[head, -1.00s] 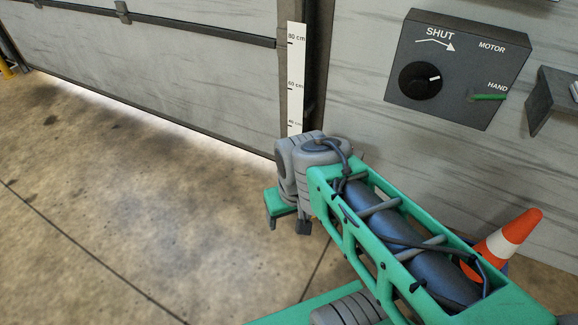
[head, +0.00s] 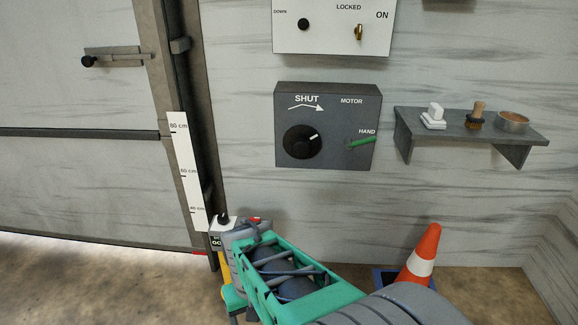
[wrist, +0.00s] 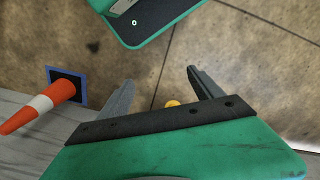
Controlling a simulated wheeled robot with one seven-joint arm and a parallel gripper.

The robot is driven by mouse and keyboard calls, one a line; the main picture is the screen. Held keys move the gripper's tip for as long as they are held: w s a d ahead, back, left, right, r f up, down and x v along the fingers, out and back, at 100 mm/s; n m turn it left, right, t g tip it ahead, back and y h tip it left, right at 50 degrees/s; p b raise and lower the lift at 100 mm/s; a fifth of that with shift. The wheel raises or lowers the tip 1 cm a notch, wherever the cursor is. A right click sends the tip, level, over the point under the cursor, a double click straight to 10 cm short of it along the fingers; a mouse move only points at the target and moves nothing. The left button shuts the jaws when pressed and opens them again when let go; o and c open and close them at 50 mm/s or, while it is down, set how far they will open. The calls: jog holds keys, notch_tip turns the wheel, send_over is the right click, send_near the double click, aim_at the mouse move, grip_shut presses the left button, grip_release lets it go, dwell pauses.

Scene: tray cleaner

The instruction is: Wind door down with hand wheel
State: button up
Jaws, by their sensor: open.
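The dark wall box (head: 330,153) carries a round black hand wheel (head: 302,142) with a white mark, under the word SHUT and an arrow. Its green lever (head: 361,143) points at HAND. In the wrist view my gripper (wrist: 160,78) is open, its two grey fingers apart above the floor with nothing between the tips. It is low and left of the box, away from the wheel.
A white panel (head: 332,27) with a key and knob is above the box. A shelf (head: 470,127) with small items juts out at right. An orange cone (head: 420,255) stands below, also in the wrist view (wrist: 40,104). A yellow post (head: 225,270) is beside my arm.

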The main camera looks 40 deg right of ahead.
jog(key=s+d+f+m+g, duration=0.1)
jog(key=d+f+m, duration=0.1)
jog(key=d+f, duration=0.25)
jog(key=n+t+h+b, duration=0.2)
jog(key=n+t+h, duration=0.3)
jog(key=t+h, duration=0.85)
send_near(301, 150)
jog(key=x, duration=0.3)
jog(key=shift+g, duration=0.25)
jog(key=x, duration=0.7)
jog(key=shift+w+d+r+b, duration=0.15)
jog(key=shift+b, duration=0.25)
